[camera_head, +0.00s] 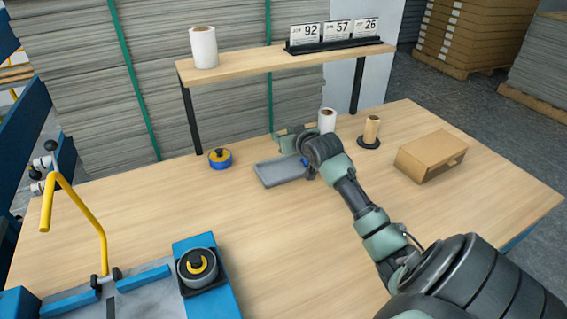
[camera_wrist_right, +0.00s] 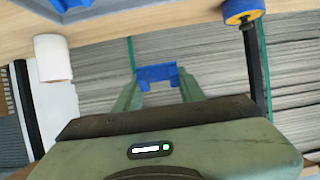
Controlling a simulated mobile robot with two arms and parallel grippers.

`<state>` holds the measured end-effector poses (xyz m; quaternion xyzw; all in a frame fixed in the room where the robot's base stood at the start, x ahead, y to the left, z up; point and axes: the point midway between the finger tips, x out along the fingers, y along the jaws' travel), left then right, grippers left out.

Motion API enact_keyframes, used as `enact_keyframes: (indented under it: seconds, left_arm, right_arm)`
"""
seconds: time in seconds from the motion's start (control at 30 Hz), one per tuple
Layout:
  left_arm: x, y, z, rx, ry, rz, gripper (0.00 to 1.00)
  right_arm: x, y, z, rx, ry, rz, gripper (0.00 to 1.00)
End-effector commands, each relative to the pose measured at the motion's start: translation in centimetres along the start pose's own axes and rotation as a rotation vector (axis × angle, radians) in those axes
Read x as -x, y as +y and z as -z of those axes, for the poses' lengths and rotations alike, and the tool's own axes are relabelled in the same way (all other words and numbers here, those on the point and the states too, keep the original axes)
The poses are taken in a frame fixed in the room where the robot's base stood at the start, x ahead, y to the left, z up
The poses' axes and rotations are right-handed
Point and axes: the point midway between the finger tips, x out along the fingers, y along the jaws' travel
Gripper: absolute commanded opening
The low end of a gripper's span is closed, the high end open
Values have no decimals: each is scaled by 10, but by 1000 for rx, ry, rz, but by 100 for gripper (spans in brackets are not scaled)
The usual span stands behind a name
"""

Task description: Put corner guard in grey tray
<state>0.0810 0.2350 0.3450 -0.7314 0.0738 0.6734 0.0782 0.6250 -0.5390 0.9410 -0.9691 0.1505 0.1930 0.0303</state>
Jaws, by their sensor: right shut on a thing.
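My right gripper (camera_wrist_right: 158,82) is shut on a blue corner guard (camera_wrist_right: 157,73), which spans its two fingertips in the right wrist view. In the head view the right gripper (camera_head: 284,142) is just behind the grey tray (camera_head: 270,181), and the wrist partly hides it; I cannot make out the guard in its jaws there. The tray lies on the table near the shelf. A corner of the tray also shows at the top left of the wrist view (camera_wrist_right: 85,13), with blue in it. My left gripper is not in view.
A blue and yellow tape roll (camera_head: 220,158) lies left of the tray. A white roll (camera_head: 327,121), a tan roll on a dark base (camera_head: 371,130) and an open cardboard box (camera_head: 430,157) stand to the right. A wooden shelf (camera_head: 260,66) is behind. The front middle table is clear.

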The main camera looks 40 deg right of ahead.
Motion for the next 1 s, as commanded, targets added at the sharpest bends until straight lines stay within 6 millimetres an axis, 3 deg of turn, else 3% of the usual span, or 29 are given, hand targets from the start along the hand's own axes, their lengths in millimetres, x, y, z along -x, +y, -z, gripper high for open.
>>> enact_keyframes:
  seconds: [0.03,0.2,0.4,0.6,1.0]
  left_arm:
    - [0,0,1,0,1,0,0]
    - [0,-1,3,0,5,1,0]
    - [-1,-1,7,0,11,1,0]
    - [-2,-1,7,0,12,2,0]
    - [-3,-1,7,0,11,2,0]
  right_arm:
    - [-6,0,-16,-2,-6,0,2]
    - [-19,-1,-48,-1,-3,1,2]
    - [-26,-1,-63,1,-1,1,2]
    - [-38,0,-91,0,-3,1,2]
    - [-41,0,-100,1,0,1,2]
